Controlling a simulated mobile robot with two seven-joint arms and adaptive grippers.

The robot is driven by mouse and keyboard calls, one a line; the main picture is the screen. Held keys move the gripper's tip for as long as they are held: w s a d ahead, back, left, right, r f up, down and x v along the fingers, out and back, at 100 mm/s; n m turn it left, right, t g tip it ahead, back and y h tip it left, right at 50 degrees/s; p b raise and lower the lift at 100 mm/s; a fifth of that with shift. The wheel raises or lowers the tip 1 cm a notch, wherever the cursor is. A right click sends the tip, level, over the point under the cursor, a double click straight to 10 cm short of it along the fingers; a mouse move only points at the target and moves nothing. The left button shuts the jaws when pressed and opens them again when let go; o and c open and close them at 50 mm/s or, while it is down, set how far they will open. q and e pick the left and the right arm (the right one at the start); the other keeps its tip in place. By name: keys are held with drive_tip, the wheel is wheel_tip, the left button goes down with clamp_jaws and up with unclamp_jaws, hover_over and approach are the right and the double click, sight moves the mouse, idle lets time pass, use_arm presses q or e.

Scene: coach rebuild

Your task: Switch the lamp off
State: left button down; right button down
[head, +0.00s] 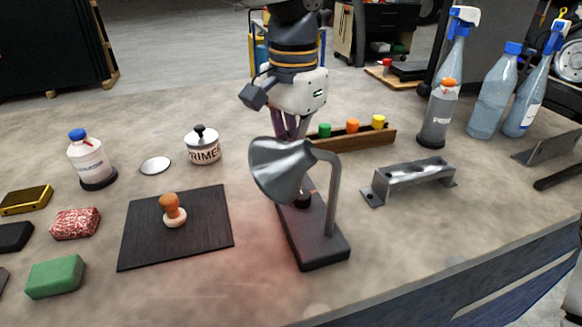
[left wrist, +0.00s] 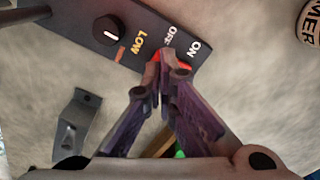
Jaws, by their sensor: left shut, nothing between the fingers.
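The grey desk lamp (head: 280,168) stands mid-table, its shade facing left on a bent post over a dark base (head: 318,245). In the left wrist view the base (left wrist: 72,22) carries a black knob (left wrist: 109,31) beside the word LOW, and a red switch (left wrist: 187,65) by the words OFF and ON. My left gripper (left wrist: 165,68) is shut and empty, its fingertips over the red switch and covering most of it. I cannot tell whether they touch or which way the switch is tipped. In the head view the shade hides the fingertips. My right gripper is not in view.
A grey metal bracket (head: 415,178) stands right of the lamp. A wooden rack (head: 350,140) with coloured pegs is behind. A dark mat (head: 140,240) with a stamp lies left. Bottles (head: 490,95) stand at back right. The front table is clear.

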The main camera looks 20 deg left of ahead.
use_arm(q)
drive_tip(key=shift+f, duration=1.05)
idle(0.4)
drive_tip(key=shift+r, duration=3.55)
drive_tip(key=shift+f, duration=0.1)
